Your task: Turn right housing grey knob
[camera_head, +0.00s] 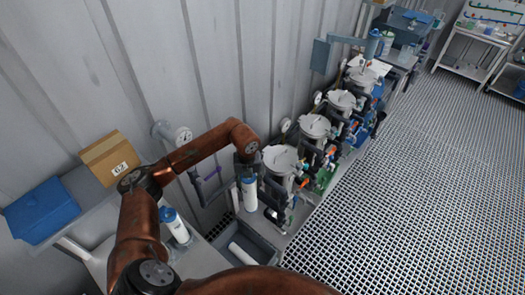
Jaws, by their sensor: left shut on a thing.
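Several membrane vessels with round silver lids stand in a row along the wall; the nearest vessel (280,158) is just right of my left gripper. Small orange and blue fittings show on their fronts. I cannot make out a grey knob at this size, nor tell which housing is the right one. My left gripper (248,176) points down and is shut on a white cylinder with a blue top (250,196), which it holds upright beside the nearest vessel. The fingertips are small and partly hidden. My right gripper is not in view.
A cardboard box (109,158) and a blue bin (41,211) sit on the left bench. Another white, blue-topped cylinder (175,227) stands near my arm. A grey tray (265,242) holds a white cylinder lying down. The grated floor (420,200) is clear on the right.

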